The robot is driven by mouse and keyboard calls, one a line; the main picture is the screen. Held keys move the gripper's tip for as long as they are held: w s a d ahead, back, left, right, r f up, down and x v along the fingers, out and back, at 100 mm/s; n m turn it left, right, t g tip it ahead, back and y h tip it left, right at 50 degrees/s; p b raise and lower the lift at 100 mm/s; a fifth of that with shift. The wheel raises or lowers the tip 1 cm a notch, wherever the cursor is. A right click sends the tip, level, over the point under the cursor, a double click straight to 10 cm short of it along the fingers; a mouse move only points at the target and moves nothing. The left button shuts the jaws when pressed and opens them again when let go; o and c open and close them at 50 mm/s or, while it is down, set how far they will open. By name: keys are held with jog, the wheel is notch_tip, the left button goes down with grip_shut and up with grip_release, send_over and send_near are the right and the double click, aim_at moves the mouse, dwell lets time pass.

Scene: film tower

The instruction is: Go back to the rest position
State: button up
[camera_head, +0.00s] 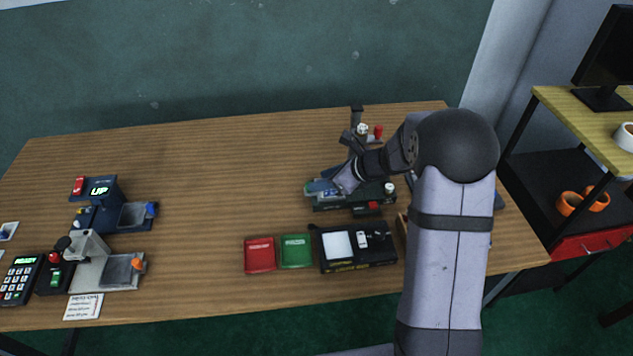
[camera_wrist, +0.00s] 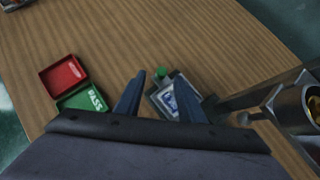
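My gripper (camera_wrist: 160,78) shows two dark blue fingers standing apart in the wrist view, with nothing visibly clamped between them. A grey plate with a blue and white piece (camera_wrist: 171,101) lies beyond the fingers, partly hidden by the right one. In the head view my arm reaches in from the right, and my gripper (camera_head: 326,187) is low over the dark station (camera_head: 372,196) at the right of the table. Its fingertips are too small to make out there.
A red tray (camera_head: 259,255) and a green tray (camera_head: 296,251) lie in front, beside a black device with a white panel (camera_head: 337,246). Blue (camera_head: 103,211) and grey (camera_head: 95,263) machines and a keypad (camera_head: 19,279) stand at left. The table (camera_head: 205,185) is clear between.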

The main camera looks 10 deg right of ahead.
jog(key=shift+s+d+r, duration=0.35)
jog(key=shift+r, duration=0.15)
jog(key=s+a+r+n+g+h+p, duration=0.1)
jog(key=s+n+g, duration=0.1)
jog(key=s+n, duration=0.55)
jog(key=s+a+r+n+g+h+p, duration=0.1)
jog(key=s+a+r+n+g+p, duration=0.1)
jog(key=s+n, duration=0.5)
jog(key=s+d+n+g+h+p, duration=0.1)
jog(key=s+d+n+h, duration=0.1)
jog(key=s+n, duration=0.4)
jog(key=s+d+r+n+g+h, duration=0.1)
jog(key=s+d+n, duration=0.3)
jog(key=s, duration=0.5)
jog(key=n+h, duration=0.1)
jog(key=n, duration=0.1)
jog(key=shift+s+d+n+p, duration=0.15)
jog(key=shift+s+n+p, duration=0.05)
jog(key=shift+n+p, duration=0.15)
